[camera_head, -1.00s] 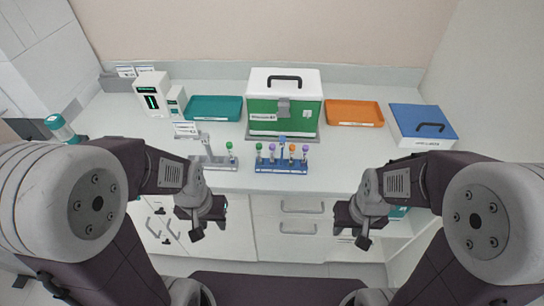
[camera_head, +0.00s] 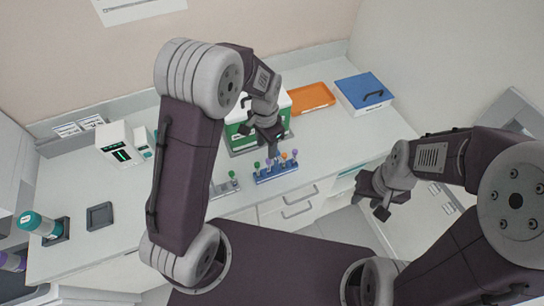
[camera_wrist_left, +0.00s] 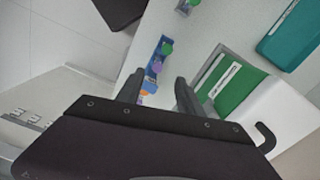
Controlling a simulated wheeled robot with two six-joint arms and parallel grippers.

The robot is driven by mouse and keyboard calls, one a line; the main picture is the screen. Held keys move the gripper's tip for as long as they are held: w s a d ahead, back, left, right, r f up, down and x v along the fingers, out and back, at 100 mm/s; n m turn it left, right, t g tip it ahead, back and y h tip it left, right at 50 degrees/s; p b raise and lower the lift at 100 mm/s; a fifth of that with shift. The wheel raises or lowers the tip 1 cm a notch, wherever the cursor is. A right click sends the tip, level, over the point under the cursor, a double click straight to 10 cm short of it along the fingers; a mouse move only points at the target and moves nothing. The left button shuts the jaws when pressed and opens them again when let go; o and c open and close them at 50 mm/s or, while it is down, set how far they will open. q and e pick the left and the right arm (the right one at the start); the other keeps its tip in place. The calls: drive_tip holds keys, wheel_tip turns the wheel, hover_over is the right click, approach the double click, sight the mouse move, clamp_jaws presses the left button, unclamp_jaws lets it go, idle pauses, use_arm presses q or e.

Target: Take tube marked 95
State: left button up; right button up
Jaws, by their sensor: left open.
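A blue rack (camera_head: 276,173) holds several upright tubes with green, purple and orange caps (camera_head: 283,156) on the counter. The number 95 is too small to read on any tube. My left gripper (camera_head: 273,147) is above the rack, in front of the green box. In the left wrist view the open fingers (camera_wrist_left: 158,90) point toward the rack (camera_wrist_left: 153,68), with nothing held; part of the rack is hidden behind a finger. A grey rack with one green-capped tube (camera_head: 231,174) stands to the left. My right gripper (camera_head: 376,205) is off the counter's front edge; its jaws are unclear.
A green and white box (camera_head: 240,140) stands behind the rack. An orange tray (camera_head: 312,98) and a blue box (camera_head: 363,92) are further right. The right front counter is clear.

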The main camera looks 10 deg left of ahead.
sight(268, 160)
use_arm(q)
drive_tip(key=shift+d+f, duration=0.1)
drive_tip(key=shift+f, duration=0.1)
drive_tip(key=f, duration=0.2)
drive_tip(key=f+p, duration=0.1)
drive_tip(key=f, duration=0.3)
drive_tip(key=shift+d, duration=0.3)
drive_tip(key=shift+a+f, duration=0.25)
drive_tip(key=shift+f, duration=0.05)
drive_tip(key=shift+f+p, duration=0.25)
drive_tip(key=shift+p, duration=0.35)
drive_tip(key=f, duration=0.2)
drive_tip(key=f+p, duration=0.1)
drive_tip(key=f, duration=0.1)
drive_tip(key=shift+s+d, duration=0.1)
drive_tip(key=shift+d, duration=0.1)
drive_tip(key=shift+a+f, duration=0.1)
drive_tip(key=shift+f, duration=0.25)
clamp_jaws()
use_arm(e)
drive_tip(key=r, duration=0.1)
drive_tip(key=d+r, duration=0.1)
drive_tip(key=r, duration=0.1)
drive_tip(key=shift+w+r, duration=0.1)
drive_tip(key=shift+r, duration=0.1)
